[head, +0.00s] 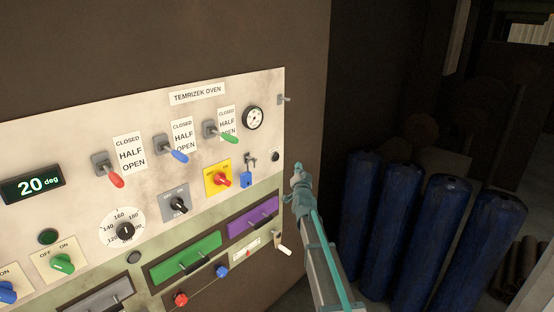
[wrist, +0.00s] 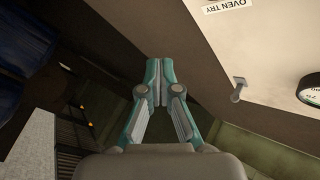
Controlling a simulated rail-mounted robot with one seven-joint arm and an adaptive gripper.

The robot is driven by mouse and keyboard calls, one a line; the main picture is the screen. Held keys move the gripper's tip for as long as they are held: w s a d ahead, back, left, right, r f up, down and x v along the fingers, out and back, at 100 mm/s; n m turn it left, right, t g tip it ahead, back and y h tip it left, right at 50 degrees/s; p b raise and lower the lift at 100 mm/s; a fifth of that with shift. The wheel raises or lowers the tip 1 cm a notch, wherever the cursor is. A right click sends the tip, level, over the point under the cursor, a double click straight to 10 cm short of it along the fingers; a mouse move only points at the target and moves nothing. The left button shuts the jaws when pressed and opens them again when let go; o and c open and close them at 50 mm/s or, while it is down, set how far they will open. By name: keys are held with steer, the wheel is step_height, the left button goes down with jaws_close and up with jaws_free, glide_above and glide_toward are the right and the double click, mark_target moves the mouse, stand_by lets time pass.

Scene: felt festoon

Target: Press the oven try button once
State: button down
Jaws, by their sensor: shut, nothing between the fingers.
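The oven panel (head: 75,140) is a pale control board headed TEMRIZEK OVEN. A small dark round button (head: 275,156) sits near its right edge, below the round gauge (head: 252,118); its own label is too small to read in the head view. In the wrist view an OVEN TRY label (wrist: 227,5) shows upside down at the top edge, with no button visible beside it. My gripper (head: 298,167) is just right of the panel's edge, close to the button's height in the picture and apart from it. In the wrist view its fingers (wrist: 159,64) are shut and empty.
A small metal hook (head: 284,99) sticks out at the upper right edge. Several blue cylinders (head: 440,235) stand to the right, behind my arm.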

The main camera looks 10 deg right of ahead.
mark_target(276, 157)
steer(key=w+a+p, duration=0.5)
steer(key=w+p, duration=0.1)
steer(key=p, duration=0.1)
steer(key=shift+w+a, duration=0.35)
steer(key=shift+w+a, duration=0.1)
steer(key=shift+w, duration=0.05)
stand_by(1.5)
steer(key=shift+w+a, duration=0.15)
steer(key=shift+w, duration=0.05)
